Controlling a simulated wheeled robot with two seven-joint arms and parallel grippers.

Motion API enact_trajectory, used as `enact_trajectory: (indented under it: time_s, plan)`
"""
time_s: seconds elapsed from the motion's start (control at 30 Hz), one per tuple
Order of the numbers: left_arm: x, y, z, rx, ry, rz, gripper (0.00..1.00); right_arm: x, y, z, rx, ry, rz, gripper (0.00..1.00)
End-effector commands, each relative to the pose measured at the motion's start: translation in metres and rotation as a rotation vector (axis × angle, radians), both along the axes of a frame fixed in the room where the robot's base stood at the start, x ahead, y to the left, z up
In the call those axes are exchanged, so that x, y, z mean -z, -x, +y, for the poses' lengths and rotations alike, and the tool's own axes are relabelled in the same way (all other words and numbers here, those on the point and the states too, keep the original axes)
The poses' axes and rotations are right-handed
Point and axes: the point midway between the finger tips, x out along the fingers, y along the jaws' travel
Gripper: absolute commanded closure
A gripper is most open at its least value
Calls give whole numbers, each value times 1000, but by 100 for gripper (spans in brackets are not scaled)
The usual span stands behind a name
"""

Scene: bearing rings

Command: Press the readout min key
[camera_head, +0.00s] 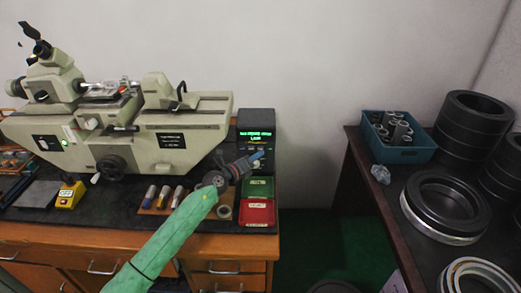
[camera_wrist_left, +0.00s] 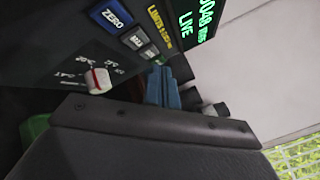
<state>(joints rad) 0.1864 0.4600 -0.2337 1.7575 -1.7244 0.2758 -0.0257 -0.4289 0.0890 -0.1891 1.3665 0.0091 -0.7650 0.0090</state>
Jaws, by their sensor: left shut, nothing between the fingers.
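The dark readout box (camera_head: 257,124) stands at the right end of the bench, with green lit text on its screen. In the left wrist view its face is close and tilted, with the screen (camera_wrist_left: 196,18) reading "LIVE". A blue ZERO key (camera_wrist_left: 111,14), a grey key (camera_wrist_left: 134,39) that seems to read MAX, and a smaller third key (camera_wrist_left: 150,53) run in a row. The third key's label is too small to read surely. My left gripper (camera_head: 259,156) is shut and empty in front of the box's lower face; its blue fingers (camera_wrist_left: 162,87) appear below the third key. Contact cannot be told.
A knob (camera_wrist_left: 98,80) sits on the box face beside the keys. The measuring machine (camera_head: 170,125) stands left of the box. Green (camera_head: 259,187) and red (camera_head: 257,213) trays lie below my gripper. A right-hand table holds a blue bin (camera_head: 405,153) and dark rings (camera_head: 446,203).

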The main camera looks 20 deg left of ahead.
Motion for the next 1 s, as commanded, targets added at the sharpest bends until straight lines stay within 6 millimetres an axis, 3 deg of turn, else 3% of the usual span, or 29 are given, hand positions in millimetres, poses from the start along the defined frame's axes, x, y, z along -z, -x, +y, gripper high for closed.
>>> enact_trajectory:
  time_s: [1.0]
  plan:
    - [0, -8, 2, 0, 0, 0, 100, 0, 1, 0, 0, 0, 1, 64]
